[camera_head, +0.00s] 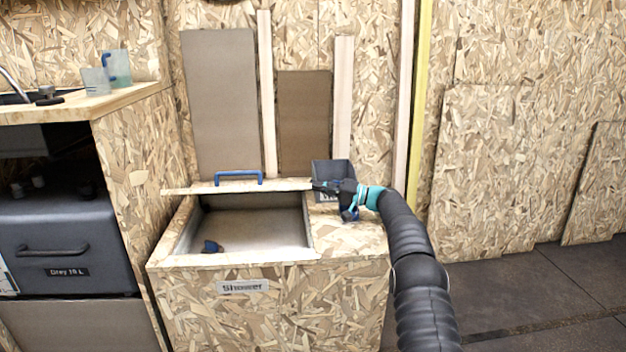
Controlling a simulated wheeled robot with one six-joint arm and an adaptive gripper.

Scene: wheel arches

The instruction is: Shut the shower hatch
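The shower box (270,305) is a chipboard chest with a "Shower" label (243,287) on its front. Its top opening is uncovered and shows a pale basin (265,228). The hatch (200,188) is a chipboard panel seen nearly edge-on at the back of the opening, with a blue handle (239,177) on it; its exact tilt is hard to tell. My gripper (331,200) is right of the hatch's right end, above the box's right top. Its fingers look spread, with nothing between them that I can make out. It looks apart from the handle.
A small dark bin (333,172) with a partly hidden label stands behind my gripper. A small blue object (212,246) lies in the basin. A counter (90,103) and grey container (55,235) are at left. Open floor (530,285) lies at right.

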